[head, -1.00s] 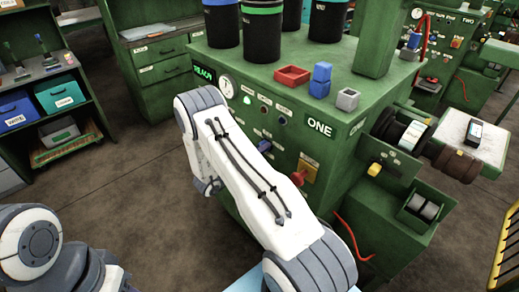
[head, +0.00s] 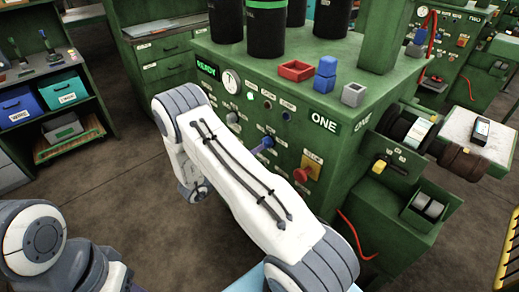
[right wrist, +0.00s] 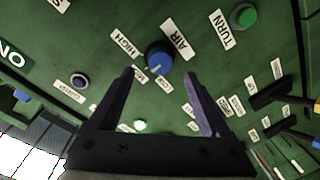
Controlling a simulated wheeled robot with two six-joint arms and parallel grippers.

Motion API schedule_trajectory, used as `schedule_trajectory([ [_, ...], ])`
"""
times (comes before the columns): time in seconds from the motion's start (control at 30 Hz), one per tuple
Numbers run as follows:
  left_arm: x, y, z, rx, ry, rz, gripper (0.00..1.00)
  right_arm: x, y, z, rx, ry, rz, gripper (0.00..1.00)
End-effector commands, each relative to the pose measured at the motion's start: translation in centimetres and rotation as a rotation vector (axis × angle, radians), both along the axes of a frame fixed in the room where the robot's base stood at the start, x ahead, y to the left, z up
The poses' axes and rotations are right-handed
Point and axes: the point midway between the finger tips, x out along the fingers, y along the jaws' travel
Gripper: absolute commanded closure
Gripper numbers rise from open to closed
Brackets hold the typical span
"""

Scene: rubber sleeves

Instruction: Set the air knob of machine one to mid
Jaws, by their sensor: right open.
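In the right wrist view the round blue air knob (right wrist: 158,58) sits on the green panel of machine one, with labels reading AIR and HIGH and smaller ones beside it. A pale mark shows on its face, but I cannot tell surely which label it points at. My right gripper (right wrist: 160,78) is open and empty, its two dark fingers reaching toward the panel on either side of the knob's lower edge; I see no contact.
A green button (right wrist: 243,15) labelled TURN and a dark blue button (right wrist: 78,82) flank the knob. In the head view a red knob (head: 301,174) stands out from the panel. A red tray (head: 296,70) and a grey block (head: 353,94) lie on top.

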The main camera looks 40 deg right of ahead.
Motion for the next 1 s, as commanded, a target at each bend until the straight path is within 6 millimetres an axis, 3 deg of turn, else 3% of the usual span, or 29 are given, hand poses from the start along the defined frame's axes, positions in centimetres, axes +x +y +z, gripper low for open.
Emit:
schedule_trajectory([
  [0.1, 0.0, 0.0, -0.7, 0.000, 0.000, 0.000, 0.50, -0.2, 2.4, 0.0, -0.001, 0.000, 0.005, 0.19],
  [0.3, 0.0, 0.0, -1.1, 0.000, 0.000, 0.000, 0.50, -0.5, 4.5, 0.2, -0.001, 0.001, 0.002, 0.19],
  [0.87, 0.0, 0.0, -1.0, 0.000, 0.000, 0.000, 0.50, -0.6, 4.8, 0.3, 0.000, 0.001, 0.000, 0.19],
  [1.0, 0.0, 0.0, -1.0, 0.000, 0.000, 0.000, 0.50, 0.5, 4.8, 0.5, 0.053, -0.035, 0.046, 0.19],
])
